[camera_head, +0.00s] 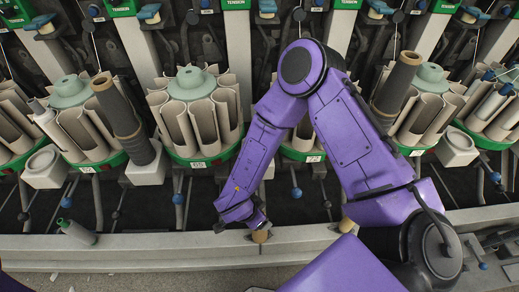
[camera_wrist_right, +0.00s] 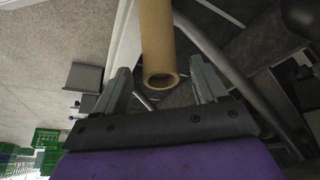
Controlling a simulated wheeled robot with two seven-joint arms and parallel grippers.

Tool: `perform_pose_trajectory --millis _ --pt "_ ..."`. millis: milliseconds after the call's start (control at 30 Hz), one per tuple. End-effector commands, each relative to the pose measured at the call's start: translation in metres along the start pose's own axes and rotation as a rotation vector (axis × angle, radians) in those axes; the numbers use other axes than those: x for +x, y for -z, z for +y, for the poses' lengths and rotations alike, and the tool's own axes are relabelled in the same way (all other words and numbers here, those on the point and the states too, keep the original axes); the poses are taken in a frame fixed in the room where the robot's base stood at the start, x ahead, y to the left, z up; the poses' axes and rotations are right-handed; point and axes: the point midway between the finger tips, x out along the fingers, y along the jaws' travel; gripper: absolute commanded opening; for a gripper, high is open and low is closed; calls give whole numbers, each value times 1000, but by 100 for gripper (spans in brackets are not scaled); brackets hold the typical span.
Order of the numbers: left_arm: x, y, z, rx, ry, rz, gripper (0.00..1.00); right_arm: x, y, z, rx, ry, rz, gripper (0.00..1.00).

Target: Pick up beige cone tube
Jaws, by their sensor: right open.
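A beige cone tube (camera_wrist_right: 158,45) shows in the right wrist view, its hollow end facing the camera. My right gripper (camera_wrist_right: 159,66) is open, with one finger on each side of the tube; a gap shows on both sides. In the head view, my right gripper (camera_head: 243,225) is low at the machine's front rail, beside a small tan end (camera_head: 260,236), which looks like the same tube. Most of the tube is hidden there. My left gripper is not in view.
Round magazines of beige tubes (camera_head: 198,112) stand along the machine behind my arm. A dark cone (camera_head: 117,105) leans at the left, another (camera_head: 398,85) at the right. A grey-green bottle-like piece (camera_head: 76,231) lies at the rail. Another tan piece (camera_head: 346,225) shows beside my arm.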

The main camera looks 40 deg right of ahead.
Motion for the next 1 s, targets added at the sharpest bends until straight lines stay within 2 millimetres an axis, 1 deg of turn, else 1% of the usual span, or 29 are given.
perform_pose_trajectory --millis 33,100,267,300,367,400,500,867,1000 --pt "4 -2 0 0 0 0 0 11 -1 0 0 0 0 72" --pt "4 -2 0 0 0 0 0 18 0 0 2 0 1 72" --pt "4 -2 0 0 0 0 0 18 0 -1 2 1 1 72" --pt "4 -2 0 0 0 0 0 18 0 -1 2 1 1 69" --pt "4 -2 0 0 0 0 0 18 0 -1 2 1 1 49" --pt "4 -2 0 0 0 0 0 18 0 -1 1 1 1 36" --pt "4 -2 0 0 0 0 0 18 0 -1 1 1 1 7" --pt "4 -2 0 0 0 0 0 18 0 -1 1 1 0 5" --pt "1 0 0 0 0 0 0 11 3 -1 1 2 0 5"
